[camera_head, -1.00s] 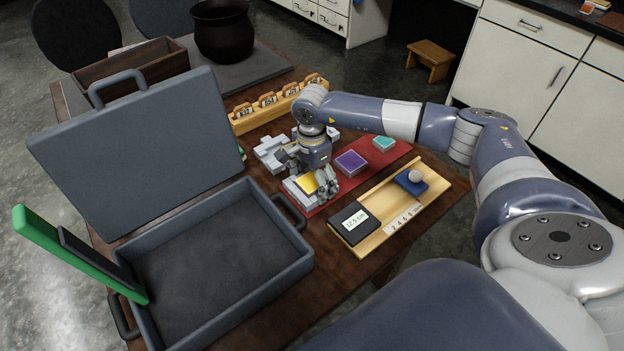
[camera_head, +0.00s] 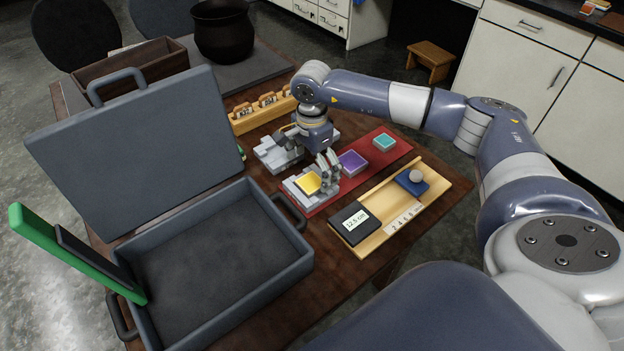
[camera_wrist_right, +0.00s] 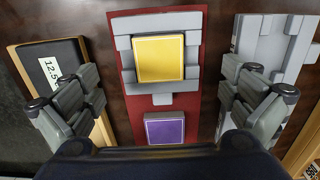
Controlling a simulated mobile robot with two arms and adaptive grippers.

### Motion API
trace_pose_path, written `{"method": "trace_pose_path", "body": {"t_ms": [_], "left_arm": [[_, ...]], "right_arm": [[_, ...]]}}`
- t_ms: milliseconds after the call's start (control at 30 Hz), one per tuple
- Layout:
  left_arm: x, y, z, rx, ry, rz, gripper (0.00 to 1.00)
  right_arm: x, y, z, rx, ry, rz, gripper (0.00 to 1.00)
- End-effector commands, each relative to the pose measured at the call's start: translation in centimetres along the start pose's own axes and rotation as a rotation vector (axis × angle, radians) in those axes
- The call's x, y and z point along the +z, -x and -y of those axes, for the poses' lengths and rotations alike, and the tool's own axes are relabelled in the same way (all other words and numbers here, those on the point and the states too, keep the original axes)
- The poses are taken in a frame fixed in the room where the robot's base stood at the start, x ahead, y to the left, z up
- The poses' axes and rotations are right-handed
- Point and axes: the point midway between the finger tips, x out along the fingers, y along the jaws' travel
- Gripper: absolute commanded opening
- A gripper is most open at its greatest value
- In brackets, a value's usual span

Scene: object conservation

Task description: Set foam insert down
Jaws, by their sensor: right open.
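A light grey foam insert (camera_head: 297,192) lies on the red mat (camera_head: 330,198) around a yellow block (camera_head: 307,183). In the right wrist view the grey insert (camera_wrist_right: 125,58) borders the yellow block (camera_wrist_right: 159,57) on several sides. My right gripper (camera_head: 307,158) is open and empty above and just behind the yellow block. In the right wrist view its fingers (camera_wrist_right: 165,98) are spread wide, apart from the insert. Another grey foam piece (camera_head: 272,156) lies left of the mat, partly hidden by the gripper in the head view. My left gripper is not in view.
A purple block (camera_head: 352,162) and a teal block (camera_head: 384,142) sit farther along the mat. A wooden tray (camera_head: 385,222) holds a black block labelled 12.5 cm (camera_head: 350,222) and a ball on a blue base. An open grey case (camera_head: 290,262) stands at left.

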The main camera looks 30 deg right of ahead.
Motion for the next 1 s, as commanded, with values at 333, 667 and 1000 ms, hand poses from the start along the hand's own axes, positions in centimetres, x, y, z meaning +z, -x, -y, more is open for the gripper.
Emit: {"method": "trace_pose_path", "body": {"t_ms": [333,667,1000], "left_arm": [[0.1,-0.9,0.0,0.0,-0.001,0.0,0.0],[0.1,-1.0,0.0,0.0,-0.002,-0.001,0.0],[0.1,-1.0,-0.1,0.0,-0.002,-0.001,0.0]], "right_arm": [[0.0,6.2,0.0,-0.001,0.0,0.001,1.0],[0.0,7.2,0.0,0.002,0.0,0.0,1.0],[0.0,7.2,0.0,0.001,0.0,0.0,1.0]]}}
